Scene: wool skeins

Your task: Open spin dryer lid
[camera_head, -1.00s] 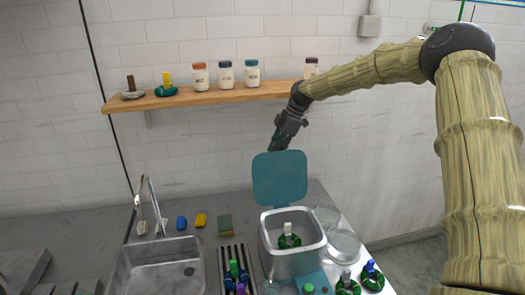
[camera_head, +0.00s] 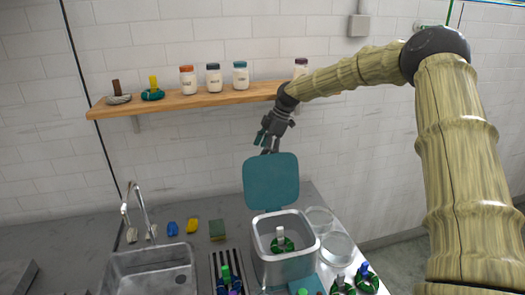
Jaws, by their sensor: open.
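The spin dryer (camera_head: 287,266) is a grey metal box on the counter. Its teal lid (camera_head: 271,181) stands upright at the back edge, open. A green skein with a white band (camera_head: 281,241) shows inside the drum. My gripper (camera_head: 267,148) is open and points down just behind and above the lid's top edge. I cannot tell whether a finger touches the lid. Nothing shows between its fingers.
A wooden shelf (camera_head: 190,101) with jars and two skeins runs along the wall beside my arm. A sink (camera_head: 150,270) with a tap (camera_head: 137,212) is at left. Glass bowls (camera_head: 336,247) stand right of the dryer, with green skeins (camera_head: 367,279) in front.

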